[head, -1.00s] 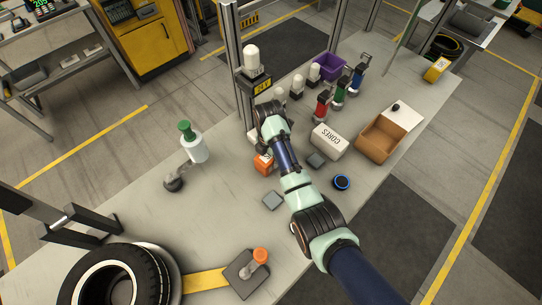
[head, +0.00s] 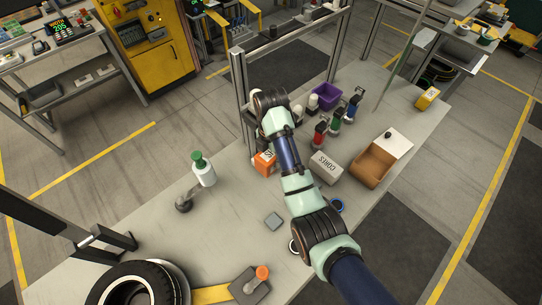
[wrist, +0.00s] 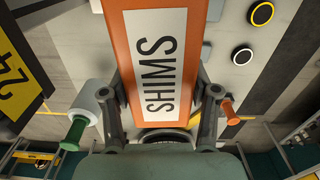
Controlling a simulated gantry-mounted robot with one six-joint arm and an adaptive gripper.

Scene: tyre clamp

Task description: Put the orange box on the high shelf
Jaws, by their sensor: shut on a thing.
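The orange box (head: 264,162) shows beside my forearm in the head view, over the table's left-middle part. In the wrist view the orange box (wrist: 120,50) fills the centre, with a white label reading SHIMS. My gripper (wrist: 159,92) has one finger on each side of the box and is shut on it. In the head view my arm hides most of the gripper. The high shelf (head: 290,34) appears to be the raised level between the metal uprights at the back, with dark items on it.
A green-capped bottle (head: 206,175) stands left of the box. A white CORES box (head: 326,168), an open brown box (head: 370,165), a purple bin (head: 326,96) and several coloured bottles are to the right. A metal upright (head: 240,95) stands close behind my wrist. A tyre (head: 135,285) lies at front left.

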